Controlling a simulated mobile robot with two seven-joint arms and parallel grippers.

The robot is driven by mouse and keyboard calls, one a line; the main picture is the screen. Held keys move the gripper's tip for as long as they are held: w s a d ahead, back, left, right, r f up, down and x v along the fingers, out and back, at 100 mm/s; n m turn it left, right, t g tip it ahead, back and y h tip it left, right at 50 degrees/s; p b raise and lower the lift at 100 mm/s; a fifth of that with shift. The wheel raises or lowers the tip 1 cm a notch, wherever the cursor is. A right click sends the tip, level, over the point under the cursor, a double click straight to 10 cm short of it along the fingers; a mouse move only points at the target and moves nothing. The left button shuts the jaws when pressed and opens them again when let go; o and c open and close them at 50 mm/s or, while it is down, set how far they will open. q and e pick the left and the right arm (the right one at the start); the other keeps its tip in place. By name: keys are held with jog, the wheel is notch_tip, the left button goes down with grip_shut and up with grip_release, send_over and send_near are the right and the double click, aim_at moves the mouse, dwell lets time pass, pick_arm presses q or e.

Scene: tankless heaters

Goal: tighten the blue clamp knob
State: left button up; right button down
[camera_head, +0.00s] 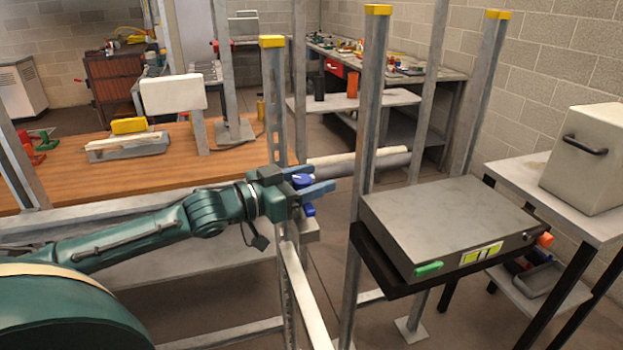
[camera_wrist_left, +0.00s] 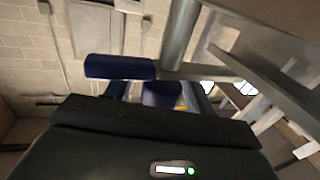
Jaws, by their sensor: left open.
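The blue clamp knob (camera_head: 303,181) sits at the grey upright post, near the pale and grey pipes. My left gripper (camera_head: 318,183) reaches in from the left at the knob, with its blue-grey fingers open to either side of it. A further dark blue part shows just below the fingers. In the left wrist view, a dark blue piece (camera_wrist_left: 161,95) shows between the fingers and a dark blue bar (camera_wrist_left: 120,66) lies beyond them, by a grey post. Contact between fingers and knob cannot be told. My right gripper is not in view.
Grey upright posts (camera_head: 368,130) with yellow caps stand close around the gripper. A grey case (camera_head: 450,222) rests on a black shelf at the right. A wooden bench (camera_head: 110,175) with a yellow-topped tool is behind my left arm. A white table with a beige box (camera_head: 585,160) stands far right.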

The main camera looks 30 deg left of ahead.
pick_arm(q)
jog(key=shift+w, duration=0.1)
jog(key=shift+c, duration=0.2)
jog(key=c, duration=0.9)
